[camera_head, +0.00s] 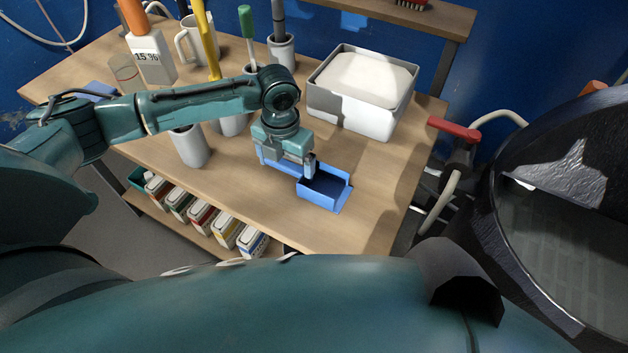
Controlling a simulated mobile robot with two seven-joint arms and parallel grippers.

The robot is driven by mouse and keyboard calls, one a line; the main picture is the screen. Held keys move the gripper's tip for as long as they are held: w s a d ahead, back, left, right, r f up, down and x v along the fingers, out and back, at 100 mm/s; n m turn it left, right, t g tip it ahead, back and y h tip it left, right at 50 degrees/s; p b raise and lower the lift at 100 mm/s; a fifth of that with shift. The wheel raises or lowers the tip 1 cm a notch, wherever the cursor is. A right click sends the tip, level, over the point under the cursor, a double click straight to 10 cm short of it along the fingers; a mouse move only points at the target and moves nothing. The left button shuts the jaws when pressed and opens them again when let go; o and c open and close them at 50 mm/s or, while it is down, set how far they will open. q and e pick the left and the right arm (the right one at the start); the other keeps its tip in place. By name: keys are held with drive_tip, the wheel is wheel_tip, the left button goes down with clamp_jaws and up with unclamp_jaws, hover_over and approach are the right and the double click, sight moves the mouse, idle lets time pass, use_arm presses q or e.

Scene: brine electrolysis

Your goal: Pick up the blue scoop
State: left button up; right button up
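The blue scoop (322,198) lies on the wooden table (365,225) near its front edge, its open tray facing up. My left gripper (308,168) points down at the back of the scoop, over its handle side. A finger shows close to the scoop's back wall. The gripper body hides part of the handle, and I cannot tell whether the fingers are closed on it. My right gripper is not in view.
A grey box with white contents (365,105) stands behind the scoop. White cups, including one (190,146) left of the gripper, and a bottle (152,58) stand further left. Several small cartons (203,217) sit on the lower shelf. Table right of the scoop is clear.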

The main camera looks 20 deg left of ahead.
use_arm(q)
drive_tip(key=shift+c, duration=1.3)
